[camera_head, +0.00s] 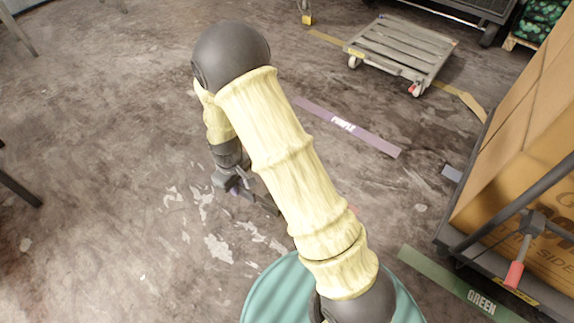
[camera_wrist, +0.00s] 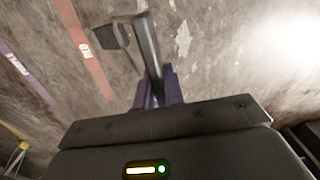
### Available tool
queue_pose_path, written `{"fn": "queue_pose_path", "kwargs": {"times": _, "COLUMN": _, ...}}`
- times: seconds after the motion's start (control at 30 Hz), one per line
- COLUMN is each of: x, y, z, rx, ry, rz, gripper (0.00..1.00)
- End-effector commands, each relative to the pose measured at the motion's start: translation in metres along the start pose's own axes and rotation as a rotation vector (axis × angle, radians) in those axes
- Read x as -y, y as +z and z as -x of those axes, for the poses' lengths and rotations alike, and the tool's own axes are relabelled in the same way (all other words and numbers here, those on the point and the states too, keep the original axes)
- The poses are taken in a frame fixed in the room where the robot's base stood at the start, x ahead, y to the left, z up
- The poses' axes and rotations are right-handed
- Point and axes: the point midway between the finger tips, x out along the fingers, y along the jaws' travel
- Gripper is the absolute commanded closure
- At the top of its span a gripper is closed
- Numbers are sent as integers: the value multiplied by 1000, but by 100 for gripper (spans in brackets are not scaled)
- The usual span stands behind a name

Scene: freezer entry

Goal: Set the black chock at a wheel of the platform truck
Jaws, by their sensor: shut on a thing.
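My gripper (camera_head: 237,187) hangs low over the bare floor left of centre in the head view. In the wrist view its purple fingers (camera_wrist: 158,90) are shut on the black chock (camera_wrist: 149,45), which shows as a long dark bar with a squarish piece at its left. In the head view the chock is a small dark shape (camera_head: 263,204), partly hidden by my gripper. A low slatted wheeled platform (camera_head: 400,45) stands at the upper right, apart from the chock. A dark-framed wheeled carrier (camera_head: 470,265) with large cartons is at the right. I cannot tell which is the platform truck.
Cartons (camera_head: 530,170) and a bar with a red grip (camera_head: 514,275) crowd the right side. A purple floor strip (camera_head: 348,127) and a green one (camera_head: 460,287) mark the floor. A red strip (camera_wrist: 85,48) shows in the wrist view. Floor at left is mostly clear.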

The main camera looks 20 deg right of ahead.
Motion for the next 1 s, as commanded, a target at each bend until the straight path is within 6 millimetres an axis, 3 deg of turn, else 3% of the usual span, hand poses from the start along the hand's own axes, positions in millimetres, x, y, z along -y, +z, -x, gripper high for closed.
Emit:
{"fn": "queue_pose_path", "kwargs": {"times": 0.27, "x": 40, "y": 7, "z": -14, "rx": 7, "ry": -5, "rz": -19, "gripper": 100}}
{"fn": "queue_pose_path", "kwargs": {"times": 0.6, "x": 107, "y": 41, "z": -43, "rx": 6, "ry": 0, "rz": -73, "gripper": 100}}
{"fn": "queue_pose_path", "kwargs": {"times": 0.77, "x": 120, "y": 51, "z": -51, "rx": 3, "ry": 3, "rz": -88, "gripper": 100}}
{"fn": "queue_pose_path", "kwargs": {"times": 1.0, "x": 122, "y": 52, "z": -54, "rx": 0, "ry": 4, "rz": -92, "gripper": 100}}
